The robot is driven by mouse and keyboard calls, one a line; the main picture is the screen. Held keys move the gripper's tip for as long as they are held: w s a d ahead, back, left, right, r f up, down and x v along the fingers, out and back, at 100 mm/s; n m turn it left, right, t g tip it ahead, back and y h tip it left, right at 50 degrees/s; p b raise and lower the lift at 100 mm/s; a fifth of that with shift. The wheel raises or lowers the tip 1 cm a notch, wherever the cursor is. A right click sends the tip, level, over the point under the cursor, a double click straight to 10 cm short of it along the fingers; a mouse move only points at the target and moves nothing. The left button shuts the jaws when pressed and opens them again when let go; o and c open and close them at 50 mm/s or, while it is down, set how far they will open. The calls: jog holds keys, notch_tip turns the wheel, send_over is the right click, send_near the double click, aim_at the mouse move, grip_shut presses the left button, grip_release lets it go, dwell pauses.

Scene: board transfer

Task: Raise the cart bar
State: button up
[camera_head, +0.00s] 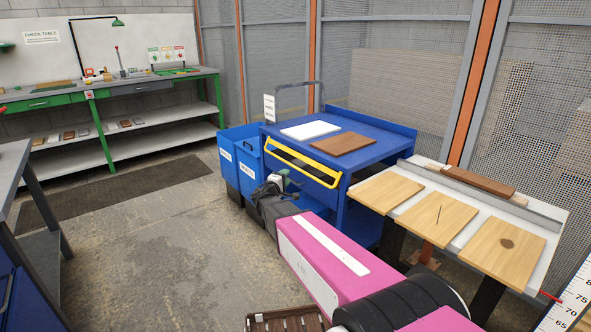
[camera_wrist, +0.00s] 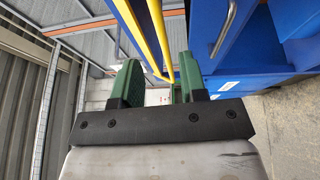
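The blue cart (camera_head: 365,163) stands in the middle of the head view. Its yellow bar (camera_head: 300,163) runs along the front, below the top edge, and slopes down toward the right. My gripper (camera_head: 283,180) is in front of the bar's left half, with its fingers toward the cart. In the wrist view, my gripper (camera_wrist: 158,78) has its two green fingers apart. The yellow bar (camera_wrist: 157,30) shows beyond and between the fingertips. No grip on it is visible, and I cannot tell whether a finger touches it.
A white board (camera_head: 310,130) and a brown board (camera_head: 344,144) lie on the cart top. Blue bins (camera_head: 247,158) stand at its left. A table with several wooden boards (camera_head: 436,219) is close at the right. Open floor (camera_head: 170,240) lies to the left.

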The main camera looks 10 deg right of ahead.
aim_at(295, 168)
jog(key=x, duration=0.9)
jog(key=shift+w+d, duration=0.1)
jog(key=shift+d, duration=0.05)
grip_shut()
